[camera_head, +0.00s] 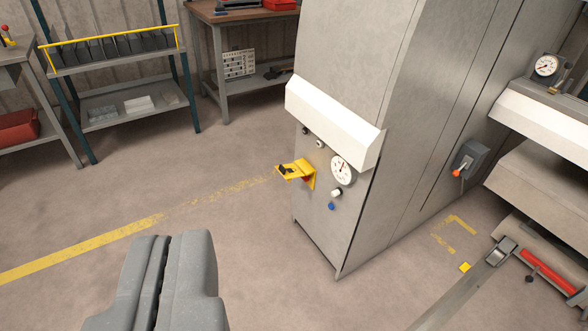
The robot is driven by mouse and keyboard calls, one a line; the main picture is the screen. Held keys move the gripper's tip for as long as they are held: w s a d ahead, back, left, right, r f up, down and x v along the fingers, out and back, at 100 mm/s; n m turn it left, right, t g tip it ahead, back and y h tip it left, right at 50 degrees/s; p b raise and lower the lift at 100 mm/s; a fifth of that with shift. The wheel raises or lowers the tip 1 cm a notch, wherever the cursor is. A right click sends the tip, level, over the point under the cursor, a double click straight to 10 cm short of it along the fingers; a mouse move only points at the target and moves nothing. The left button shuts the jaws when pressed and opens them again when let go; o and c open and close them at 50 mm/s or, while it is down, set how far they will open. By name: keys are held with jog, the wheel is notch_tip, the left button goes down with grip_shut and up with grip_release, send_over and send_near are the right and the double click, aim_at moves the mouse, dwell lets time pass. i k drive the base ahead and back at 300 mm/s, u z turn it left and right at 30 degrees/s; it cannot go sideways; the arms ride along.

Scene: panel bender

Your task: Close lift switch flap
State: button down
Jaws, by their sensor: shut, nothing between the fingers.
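The yellow lift switch flap (290,170) stands out from the front of the grey machine cabinet (345,60). It looks open, sticking out to the left from its yellow base plate, with a dark part on it. A bit of red shows under or beside it. My gripper (172,240) is at the lower left, with its two grey fingers together and nothing held. It is apart from the flap, below and left of it in the picture.
Around the flap are a round white gauge (341,170), a blue knob (331,206) and a white sloped hood (333,120) above. A lever box (469,160) is on the cabinet's right side. Shelving (115,65) and a workbench (240,20) stand behind. Floor left of the cabinet is clear.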

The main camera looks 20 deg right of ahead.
aim_at(288, 172)
jog(key=z, duration=0.05)
jog(key=i, duration=1)
jog(key=u, duration=0.05)
